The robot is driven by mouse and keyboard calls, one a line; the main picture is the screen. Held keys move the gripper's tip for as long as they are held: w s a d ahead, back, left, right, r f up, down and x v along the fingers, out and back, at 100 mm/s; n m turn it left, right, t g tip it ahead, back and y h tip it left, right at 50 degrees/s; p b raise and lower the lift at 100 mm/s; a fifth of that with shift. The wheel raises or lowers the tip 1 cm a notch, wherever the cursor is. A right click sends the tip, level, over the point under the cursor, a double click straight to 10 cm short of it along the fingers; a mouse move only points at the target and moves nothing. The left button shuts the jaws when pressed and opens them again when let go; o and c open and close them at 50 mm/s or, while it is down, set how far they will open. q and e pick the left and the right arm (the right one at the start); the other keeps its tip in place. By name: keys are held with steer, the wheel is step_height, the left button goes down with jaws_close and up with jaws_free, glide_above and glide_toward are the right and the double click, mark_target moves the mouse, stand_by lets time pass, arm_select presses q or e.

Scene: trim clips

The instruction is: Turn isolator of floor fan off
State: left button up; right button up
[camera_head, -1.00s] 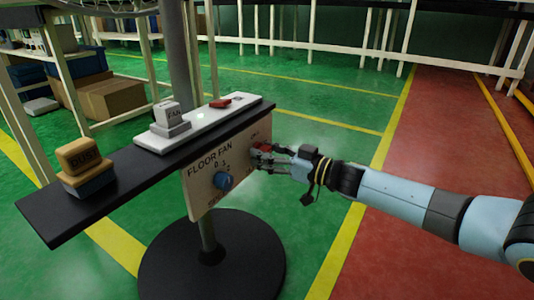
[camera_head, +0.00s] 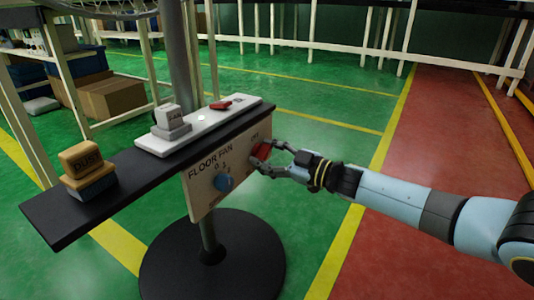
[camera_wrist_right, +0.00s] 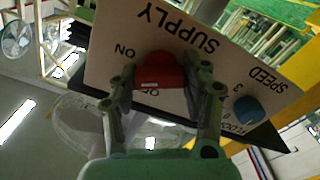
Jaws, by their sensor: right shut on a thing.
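The red isolator handle (camera_head: 262,152) is on the right part of the pale FLOOR FAN panel (camera_head: 202,200), facing my right arm. My right gripper (camera_head: 264,160) is shut on it, one finger above and one below. In the right wrist view the red handle (camera_wrist_right: 160,72) sits between the two fingertips of the right gripper (camera_wrist_right: 162,84). The word SUPPLY and the marks ON and OFF show upside down around it, OFF partly covered. I cannot tell exactly which mark the handle points to. My left gripper is not in view.
A blue speed knob (camera_head: 222,182) is on the same panel, left of the handle. A round black base (camera_head: 212,262) stands below.

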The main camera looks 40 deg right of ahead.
steer(key=n, duration=0.3)
steer(key=shift+n, duration=0.4)
steer(key=n, duration=0.2)
steer(key=shift+f+n, duration=0.1)
steer(key=shift+n, duration=1.5)
steer(key=shift+n+b, duration=0.35)
steer(key=shift+n, duration=0.65)
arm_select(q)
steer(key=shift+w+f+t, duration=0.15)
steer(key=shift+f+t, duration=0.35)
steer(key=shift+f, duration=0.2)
arm_select(e)
steer(key=shift+n, duration=0.7)
steer(key=o, duration=1.2)
steer(key=shift+c, duration=0.2)
